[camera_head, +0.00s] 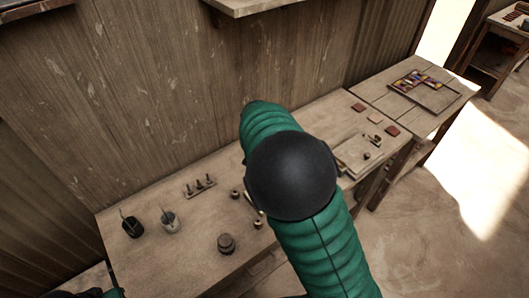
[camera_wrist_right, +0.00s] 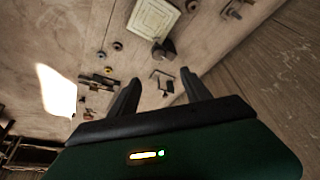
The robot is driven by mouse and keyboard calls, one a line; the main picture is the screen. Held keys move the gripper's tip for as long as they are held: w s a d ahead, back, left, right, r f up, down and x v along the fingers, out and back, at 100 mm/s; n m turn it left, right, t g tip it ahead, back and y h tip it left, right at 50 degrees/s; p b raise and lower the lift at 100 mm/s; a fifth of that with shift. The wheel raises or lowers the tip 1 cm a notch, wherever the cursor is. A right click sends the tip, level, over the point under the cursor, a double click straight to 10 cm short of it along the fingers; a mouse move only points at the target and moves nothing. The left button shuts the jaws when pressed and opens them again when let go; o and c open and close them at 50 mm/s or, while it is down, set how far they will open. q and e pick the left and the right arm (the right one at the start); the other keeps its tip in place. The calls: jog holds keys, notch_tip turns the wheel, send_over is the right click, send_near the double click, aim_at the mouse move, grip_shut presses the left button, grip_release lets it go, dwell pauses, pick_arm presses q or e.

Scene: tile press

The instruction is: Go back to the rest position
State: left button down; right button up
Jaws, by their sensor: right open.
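My right gripper (camera_wrist_right: 160,88) shows in the right wrist view with its two dark fingers spread apart and nothing between them. It hangs over the wooden workbench (camera_wrist_right: 60,20), and a small bent metal piece (camera_wrist_right: 162,78) lies on the bench beyond the fingertips. In the head view a green arm with a black joint crosses the middle of the workbench (camera_head: 160,265) and hides part of it. The right gripper is hidden in that view. A bit of green shows at the bottom left edge there, but my left gripper is not visible.
In the wrist view a pale square plate (camera_wrist_right: 153,18) and a dark knob (camera_wrist_right: 163,48) lie ahead.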

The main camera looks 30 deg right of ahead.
jog(key=shift+d, duration=0.1)
jog(key=s+a+f+n+y+b, duration=0.1)
jog(key=s+a+f+n+b, duration=0.2)
jog(key=s, duration=0.6)
jog(key=s+a+f+n+y+b, duration=0.2)
jog(key=s+a+f+n, duration=0.3)
jog(key=s+a+f, duration=0.3)
jog(key=shift+s+a+g+b, duration=0.4)
jog(key=shift+s+a+b, duration=0.15)
jog(key=shift+s+a, duration=0.05)
jog(key=shift+s, duration=0.2)
jog(key=shift+w, duration=0.1)
